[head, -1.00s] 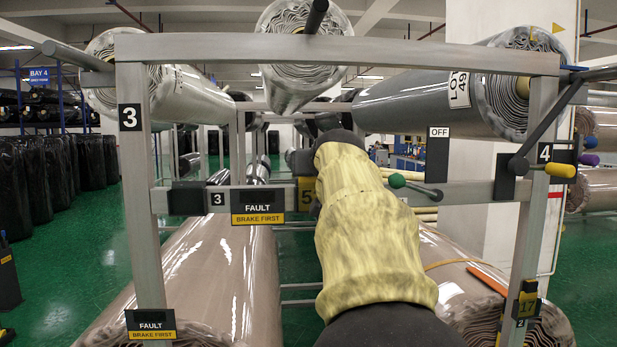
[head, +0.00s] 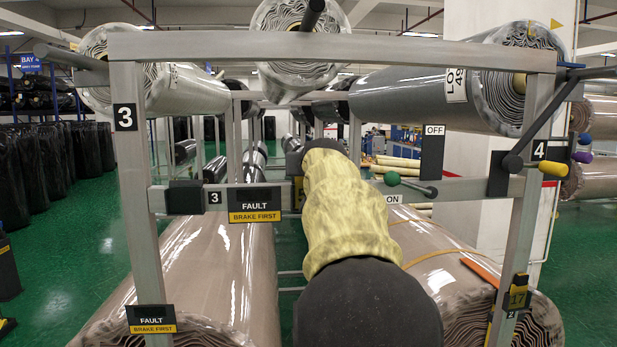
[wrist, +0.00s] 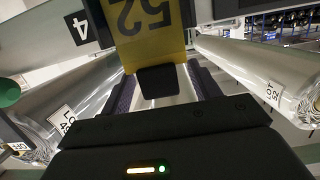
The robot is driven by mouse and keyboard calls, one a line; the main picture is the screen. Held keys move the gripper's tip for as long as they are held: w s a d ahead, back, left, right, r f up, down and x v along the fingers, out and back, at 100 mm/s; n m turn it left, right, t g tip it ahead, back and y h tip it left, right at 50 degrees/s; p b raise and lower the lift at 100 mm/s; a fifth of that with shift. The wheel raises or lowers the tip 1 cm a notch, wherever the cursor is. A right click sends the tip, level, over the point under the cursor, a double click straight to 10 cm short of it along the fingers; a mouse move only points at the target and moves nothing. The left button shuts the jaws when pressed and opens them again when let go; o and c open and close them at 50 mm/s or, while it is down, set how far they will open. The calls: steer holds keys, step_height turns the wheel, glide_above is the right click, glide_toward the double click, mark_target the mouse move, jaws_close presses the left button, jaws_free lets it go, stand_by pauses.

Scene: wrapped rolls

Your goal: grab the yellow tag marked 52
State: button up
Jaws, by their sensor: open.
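In the head view only a thin yellow sliver of a tag (head: 299,196) shows on the crossbar, mostly hidden by my arm. My gripper (wrist: 163,84) is open, with one dark patterned finger on each side below the tag. A small black block stands between the fingers, over the tag's lower edge. I cannot tell whether the tag's edge lies between the fingertips. My fingers are hidden in the head view.
A grey metal frame (head: 330,47) carries wrapped rolls above and below. A FAULT sign (head: 254,204) hangs left of my arm. A green-knobbed lever (head: 410,184) sticks out to the right. Another yellow tag, marked 17 (head: 517,297), is on the right post.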

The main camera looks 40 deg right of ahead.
steer(key=shift+d, duration=0.1)
steer(key=c, duration=1.1)
step_height(320, 180, up, 10)
steer(key=shift+p, duration=0.5)
steer(key=shift+w+f, duration=0.1)
